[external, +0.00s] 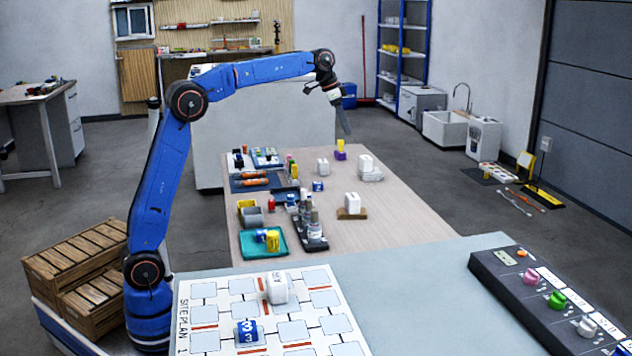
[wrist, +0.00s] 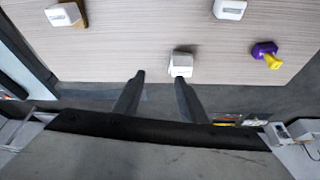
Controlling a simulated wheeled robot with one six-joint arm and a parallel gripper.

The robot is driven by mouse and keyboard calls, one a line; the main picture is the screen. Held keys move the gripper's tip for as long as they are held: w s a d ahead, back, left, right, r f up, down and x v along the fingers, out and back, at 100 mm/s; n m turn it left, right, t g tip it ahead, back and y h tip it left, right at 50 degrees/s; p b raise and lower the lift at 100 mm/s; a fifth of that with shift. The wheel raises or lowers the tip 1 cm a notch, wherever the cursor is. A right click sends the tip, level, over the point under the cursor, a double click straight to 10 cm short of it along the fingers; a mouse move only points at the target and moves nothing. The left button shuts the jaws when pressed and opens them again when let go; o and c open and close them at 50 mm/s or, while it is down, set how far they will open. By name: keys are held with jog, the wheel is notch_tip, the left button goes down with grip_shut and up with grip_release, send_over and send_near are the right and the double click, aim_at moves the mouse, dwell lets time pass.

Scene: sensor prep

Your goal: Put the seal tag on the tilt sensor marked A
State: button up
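My gripper (external: 346,131) hangs in the air above the far right of the wooden table. In the wrist view its fingers (wrist: 159,80) are apart with nothing between them. Three small white boxes stand on the table: one on a brown base (external: 352,202), one on a pale grey base (external: 365,162) and one farther left (external: 323,166). They also show in the wrist view (wrist: 62,15) (wrist: 181,63) (wrist: 230,9). Their marks are too small to read, so I cannot tell which is A. A purple piece with a yellow top (external: 340,151) stands behind them. I cannot identify the seal tag.
Trays, bottles and blocks crowd the table's left side, including a teal tray (external: 283,246). The table's front right is clear. Nearer stands a site plan board (external: 200,337) with a white piece (external: 279,287) and a blue block (external: 247,331). A dark knob panel (external: 490,268) lies right.

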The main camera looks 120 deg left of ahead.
jog(key=w+d+m, duration=0.1)
jog(key=w+d, duration=0.2)
jog(key=d, duration=0.7)
jog(key=w+d, duration=0.3)
jog(key=d, duration=0.8)
jog(key=s+d+f+m+h, duration=0.1)
jog(key=s+d, duration=0.1)
jog(key=d, duration=0.9)
jog(key=s+d+f+m, duration=0.1)
jog(key=s+d+f, duration=0.1)
jog(key=d, duration=0.9)
jog(key=s+d+f+m, duration=0.1)
jog(key=s+d+f, duration=0.2)
jog(key=d, duration=0.2)
jog(key=s+d+f+t, duration=0.1)
jog(key=s+d+f, duration=0.15)
jog(key=d, duration=0.25)
jog(key=s+d+f+m, duration=0.1)
jog(key=s+d+f, duration=0.1)
jog(key=s+d, duration=0.25)
jog(key=s+d+f+m+h, duration=0.1)
jog(key=s+d+f+m, duration=0.1)
jog(key=s+d+f, duration=0.7)
notch_tip(320, 180, down, 3)
jog(key=shift+s+d+h, duration=0.15)
jog(key=shift+s+h, duration=0.15)
jog(key=shift+s, duration=0.9)
